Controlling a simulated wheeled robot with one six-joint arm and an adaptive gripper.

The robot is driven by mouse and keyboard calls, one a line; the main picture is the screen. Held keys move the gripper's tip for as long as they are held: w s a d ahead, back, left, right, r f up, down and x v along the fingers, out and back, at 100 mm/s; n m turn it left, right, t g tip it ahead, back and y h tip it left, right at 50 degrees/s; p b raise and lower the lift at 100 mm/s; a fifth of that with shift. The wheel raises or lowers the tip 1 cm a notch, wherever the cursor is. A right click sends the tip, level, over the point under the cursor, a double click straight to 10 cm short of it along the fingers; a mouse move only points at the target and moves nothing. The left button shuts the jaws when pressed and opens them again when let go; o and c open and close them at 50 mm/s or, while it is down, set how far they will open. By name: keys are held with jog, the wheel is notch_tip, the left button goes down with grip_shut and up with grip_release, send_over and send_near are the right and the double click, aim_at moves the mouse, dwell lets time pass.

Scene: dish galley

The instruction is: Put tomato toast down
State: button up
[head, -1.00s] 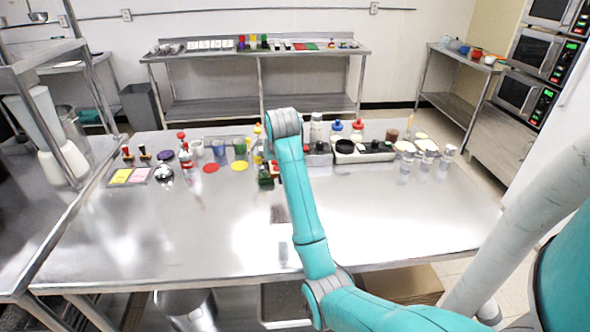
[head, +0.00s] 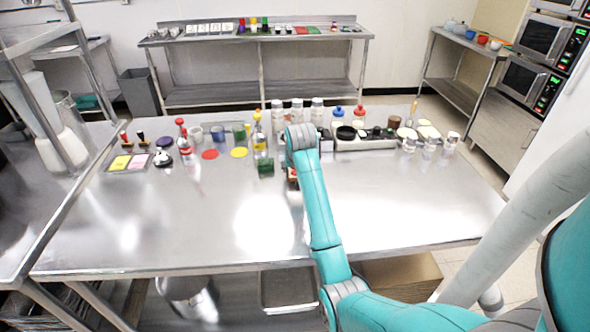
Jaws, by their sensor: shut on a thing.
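My arm reaches out over the steel table (head: 180,225) in the head view, and its wrist bends down near the middle. My gripper (head: 293,181) is mostly hidden behind my own wrist and forearm. A small red and brown piece, which looks like the tomato toast (head: 292,174), shows just left of the forearm at the gripper. The gripper is shut on it. I cannot tell whether the toast touches the table or is held just above it.
A green block (head: 265,168) and a yellow-capped bottle (head: 259,140) stand left of my gripper. A black-and-white appliance (head: 360,142) and clear glasses (head: 430,144) stand to the right. Red (head: 210,154) and yellow (head: 239,152) discs lie left. The table's front is clear.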

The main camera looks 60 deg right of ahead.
jog(key=shift+f, duration=0.45)
jog(key=shift+f, duration=0.15)
jog(key=o, duration=1.1)
jog(key=shift+o, duration=0.2)
